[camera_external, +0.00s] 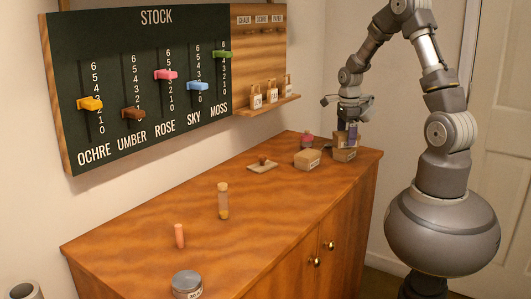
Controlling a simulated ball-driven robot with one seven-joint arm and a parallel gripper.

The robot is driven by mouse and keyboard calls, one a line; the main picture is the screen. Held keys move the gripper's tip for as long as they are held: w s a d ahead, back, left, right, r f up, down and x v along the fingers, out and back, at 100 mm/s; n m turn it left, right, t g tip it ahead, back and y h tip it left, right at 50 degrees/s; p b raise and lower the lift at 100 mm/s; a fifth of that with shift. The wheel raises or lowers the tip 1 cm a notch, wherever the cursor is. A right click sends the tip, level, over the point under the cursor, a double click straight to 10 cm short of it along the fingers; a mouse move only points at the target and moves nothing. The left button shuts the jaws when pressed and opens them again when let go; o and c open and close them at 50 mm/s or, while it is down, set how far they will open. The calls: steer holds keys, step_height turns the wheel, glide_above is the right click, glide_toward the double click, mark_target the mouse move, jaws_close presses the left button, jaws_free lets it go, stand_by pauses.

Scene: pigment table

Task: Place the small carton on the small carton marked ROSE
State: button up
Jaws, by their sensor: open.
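At the right end of the cabinet top, a small brown carton (344,155) with a pale label sits under my gripper. Another small brown carton (346,141) appears to rest on top of it. My gripper (347,127) points down just over this upper carton and is open. A purple patch shows between or beside the fingers; I cannot tell what it belongs to. The label words are too small to read, so I cannot tell which carton is marked ROSE.
A pink-filled jar (307,141) stands behind the tan carton. A small tile with a brown knob (263,164), a corked vial (223,202), a salmon stick (179,236) and a lidded grey jar (186,284) stand along the cabinet top (130,245). The STOCK board (120,60) hangs behind.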

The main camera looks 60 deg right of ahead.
mark_target(346, 133)
step_height(346, 133, up, 12)
steer(key=p, duration=0.4)
steer(key=shift+f, duration=0.15)
